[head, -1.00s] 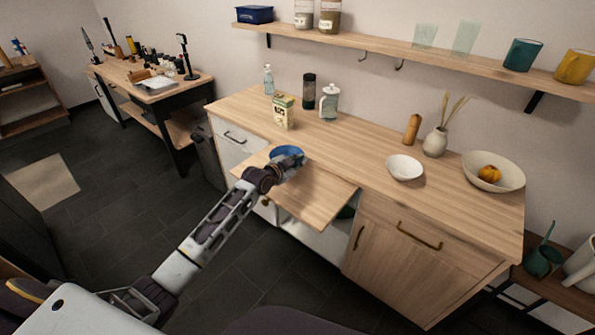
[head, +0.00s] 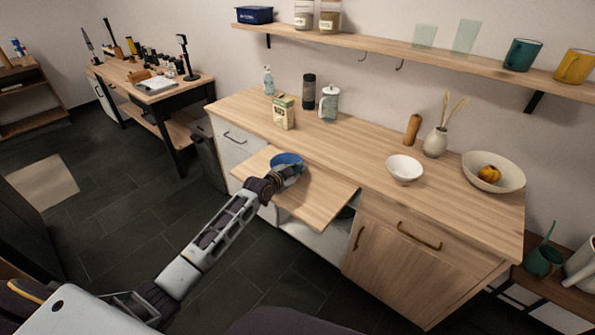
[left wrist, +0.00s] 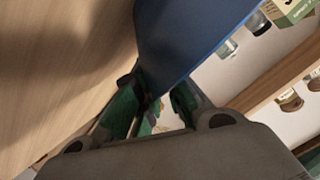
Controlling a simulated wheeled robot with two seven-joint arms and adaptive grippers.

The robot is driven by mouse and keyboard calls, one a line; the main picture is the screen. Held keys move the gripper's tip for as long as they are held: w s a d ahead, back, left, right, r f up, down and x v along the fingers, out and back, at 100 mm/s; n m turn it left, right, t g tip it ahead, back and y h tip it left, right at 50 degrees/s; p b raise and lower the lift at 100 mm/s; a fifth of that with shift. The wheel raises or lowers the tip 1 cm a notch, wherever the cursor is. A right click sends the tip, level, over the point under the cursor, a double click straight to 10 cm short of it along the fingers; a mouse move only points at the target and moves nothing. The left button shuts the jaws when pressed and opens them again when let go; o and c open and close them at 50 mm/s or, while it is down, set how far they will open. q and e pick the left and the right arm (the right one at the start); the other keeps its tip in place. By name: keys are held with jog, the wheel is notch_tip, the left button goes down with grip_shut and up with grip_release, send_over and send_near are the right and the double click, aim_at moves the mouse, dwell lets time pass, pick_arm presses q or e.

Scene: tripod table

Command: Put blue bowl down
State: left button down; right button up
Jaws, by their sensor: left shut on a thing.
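The blue bowl (head: 287,158) is over the back part of the pull-out wooden board (head: 310,197), close to the counter's front edge. I cannot tell if its base touches the board. My left gripper (head: 291,172) is shut on the bowl's near side. In the left wrist view the bowl's blue wall (left wrist: 190,35) rises from between the green-padded fingers (left wrist: 155,105), and its lower part is partly hidden by them. My right gripper is not in view.
The counter (head: 350,145) behind holds a carton (head: 284,113), bottles, a white bowl (head: 404,170), a vase and a large bowl (head: 480,184). The right part of the board is bare. A shelf (head: 400,46) hangs above.

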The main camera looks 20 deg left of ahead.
pick_arm(q)
jog(key=shift+f, duration=0.1)
jog(key=c, duration=1.5)
grip_release()
jog(key=shift+p+v, duration=0.35)
jog(key=shift+v, duration=5.65)
